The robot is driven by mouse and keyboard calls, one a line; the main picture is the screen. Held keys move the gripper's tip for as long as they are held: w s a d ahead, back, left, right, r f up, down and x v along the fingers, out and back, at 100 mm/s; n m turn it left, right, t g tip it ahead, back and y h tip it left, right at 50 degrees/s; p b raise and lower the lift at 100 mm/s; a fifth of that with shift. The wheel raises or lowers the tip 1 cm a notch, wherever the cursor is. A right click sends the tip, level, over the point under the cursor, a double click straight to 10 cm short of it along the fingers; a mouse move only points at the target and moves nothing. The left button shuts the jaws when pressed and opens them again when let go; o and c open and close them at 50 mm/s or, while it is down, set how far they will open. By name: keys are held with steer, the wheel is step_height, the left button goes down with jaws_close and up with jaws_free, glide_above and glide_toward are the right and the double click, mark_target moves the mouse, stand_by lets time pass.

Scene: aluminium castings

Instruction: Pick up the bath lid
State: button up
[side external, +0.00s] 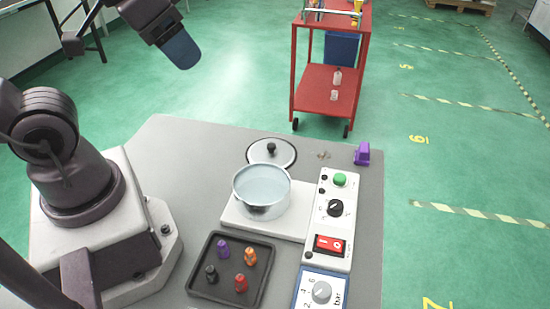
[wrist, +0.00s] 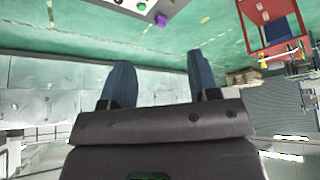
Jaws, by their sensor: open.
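The bath lid (side external: 287,152) is a round, pale disc with a dark rim and a black knob on top. It lies on the grey table behind the bath (side external: 262,188), a pale pot with bluish-white contents standing on a white base. My gripper (side external: 182,56) is high up at the upper left in the side external view, well away from the lid. Its two blue fingers stand apart in the wrist view (wrist: 158,62), with nothing between them. The lid does not show in the wrist view.
A black tray (side external: 196,284) holds several coloured knobbed pieces. A control panel (side external: 325,227) with a green button, black dial and red switch is right of the bath. A gauge box (side external: 318,291) sits in front, a purple object (side external: 362,154) at the right edge. A red cart (side external: 318,100) stands beyond.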

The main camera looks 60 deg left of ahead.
step_height(320, 180, down, 4)
steer(key=w+a+g, duration=0.1)
steer(key=w+g, duration=0.2)
steer(key=n+g, duration=0.3)
steer(key=n, duration=1.5)
glide_above(271, 145)
step_height(271, 145, down, 17)
step_height(271, 145, down, 13)
steer(key=shift+r, duration=0.15)
steer(key=c, duration=1)
steer(key=shift+c, duration=0.2)
steer(key=shift+r, duration=0.15)
